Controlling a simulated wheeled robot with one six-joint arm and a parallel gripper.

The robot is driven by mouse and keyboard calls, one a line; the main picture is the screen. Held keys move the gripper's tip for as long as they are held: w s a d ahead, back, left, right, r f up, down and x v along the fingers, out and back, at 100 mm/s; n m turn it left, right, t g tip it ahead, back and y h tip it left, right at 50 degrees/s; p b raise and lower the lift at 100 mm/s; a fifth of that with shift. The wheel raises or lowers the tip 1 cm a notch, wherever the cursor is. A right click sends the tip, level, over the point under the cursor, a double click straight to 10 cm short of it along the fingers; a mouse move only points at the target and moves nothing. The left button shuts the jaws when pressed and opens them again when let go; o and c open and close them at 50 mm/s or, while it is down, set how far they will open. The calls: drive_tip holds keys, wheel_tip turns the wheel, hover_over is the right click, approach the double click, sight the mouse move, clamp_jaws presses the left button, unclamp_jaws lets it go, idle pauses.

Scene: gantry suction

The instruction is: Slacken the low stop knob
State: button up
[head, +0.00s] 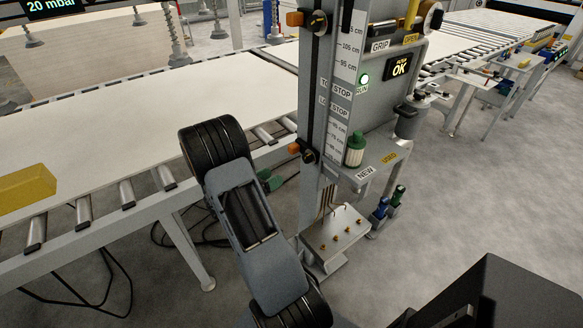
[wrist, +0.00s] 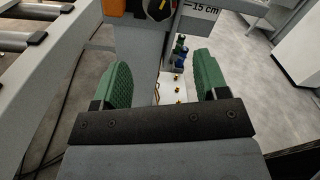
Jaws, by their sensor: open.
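The low stop shows in the head view as an orange block (head: 294,149) with a dark knob (head: 308,156), on the left side of the grey column below the LOW STOP label. In the wrist view the knob (wrist: 159,9) is at the top edge, partly cut off, next to the orange block (wrist: 112,7). My gripper (wrist: 162,80) is open and empty, its green pads wide apart. The knob lies beyond the pads, apart from them. In the head view my arm hides most of the gripper; a bit of green shows beside it.
A similar upper stop knob (head: 318,21) sits high on the column (head: 312,75). A roller conveyor (head: 84,211) with a pale board (head: 110,125) runs along the left. A ledge with a green-capped jar (head: 355,149) juts out on the right. Cables lie on the floor.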

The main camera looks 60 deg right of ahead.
sight(304, 160)
drive_tip(key=s+d+m, duration=0.1)
drive_tip(key=d, duration=0.3)
drive_tip(key=s+d+m+p, duration=0.1)
drive_tip(key=s+d+m, duration=0.1)
drive_tip(key=d, duration=0.2)
drive_tip(key=s+d+m+p, duration=0.1)
drive_tip(key=d+m, duration=0.1)
drive_tip(key=d, duration=0.3)
drive_tip(key=shift+s+d, duration=0.1)
drive_tip(key=shift+s, duration=0.05)
drive_tip(key=shift+c, duration=0.2)
drive_tip(key=c, duration=0.9)
